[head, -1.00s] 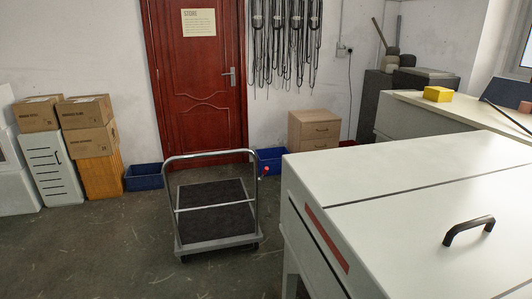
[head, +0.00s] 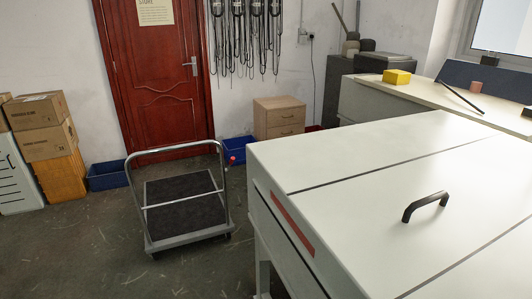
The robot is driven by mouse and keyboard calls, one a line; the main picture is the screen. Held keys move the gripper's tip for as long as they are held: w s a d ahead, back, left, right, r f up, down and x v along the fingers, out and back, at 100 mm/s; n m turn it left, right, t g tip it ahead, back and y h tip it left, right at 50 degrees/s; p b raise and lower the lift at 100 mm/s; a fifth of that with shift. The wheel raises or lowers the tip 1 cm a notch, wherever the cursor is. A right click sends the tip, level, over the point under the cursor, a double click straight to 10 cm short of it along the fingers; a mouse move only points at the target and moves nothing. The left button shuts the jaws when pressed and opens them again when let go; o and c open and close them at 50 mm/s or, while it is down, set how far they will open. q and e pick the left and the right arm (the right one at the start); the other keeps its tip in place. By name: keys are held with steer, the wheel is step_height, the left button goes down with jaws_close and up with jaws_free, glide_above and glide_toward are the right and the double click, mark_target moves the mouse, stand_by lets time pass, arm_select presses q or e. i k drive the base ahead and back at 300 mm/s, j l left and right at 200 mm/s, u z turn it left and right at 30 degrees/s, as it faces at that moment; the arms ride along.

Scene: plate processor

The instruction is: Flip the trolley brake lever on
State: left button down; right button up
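The trolley (head: 185,203) stands on the floor left of the centre, with a dark mat on its grey platform and a metal push handle (head: 172,149) facing me. A small red knob, which looks like the brake lever (head: 231,160), sticks out at the right side of the handle, near the corner of the white machine. Whether the lever is on or off cannot be told at this size. Neither of my grippers shows in the head view.
The large white machine (head: 380,177) with a black handle fills the right side, its corner close to the trolley. Cardboard boxes (head: 40,125) stand at the left. Blue crates (head: 107,176) and a wooden drawer unit (head: 279,118) line the wall by the red door (head: 155,75). Floor left of the trolley is clear.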

mark_target(232, 158)
steer(key=i+j+z, duration=0.25)
steer(key=z, duration=0.25)
steer(key=i+j+z, duration=0.2)
steer(key=j+z, duration=0.25)
steer(key=i+j+z, duration=0.1)
steer(key=j, duration=0.35)
steer(key=i+j, duration=0.2)
steer(key=j, duration=0.3)
steer(key=i+j+z, duration=0.15)
steer(key=j, duration=0.3)
steer(key=i+j+z, duration=0.1)
steer(key=j, duration=0.9)
steer(key=i+j+z, duration=0.15)
steer(key=j, duration=0.35)
steer(key=i+j, duration=0.1)
steer(key=j, duration=0.85)
steer(key=i, duration=0.05)
